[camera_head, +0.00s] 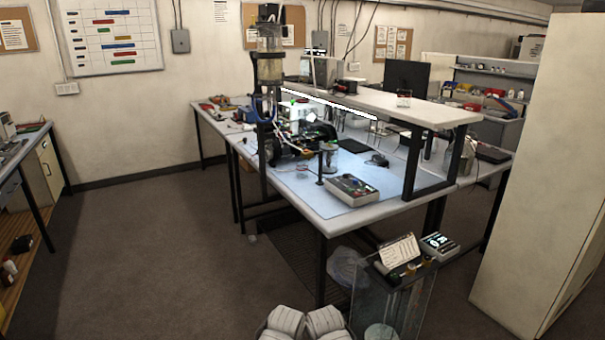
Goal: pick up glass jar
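A small clear glass jar (329,157) stands upright near the front edge of the workbench (312,208), just right of the dark equipment with cables. Its contents are too small to make out. A clear upright cylinder (270,60) is held high in a dark stand at the bench's left side. I cannot tell from the view whether it is also a jar.
A keypad box (350,190) lies right of the jar. A clear bin (393,300) with devices on top stands in front. A tall cabinet (535,170) blocks the right. Open floor (160,250) lies left.

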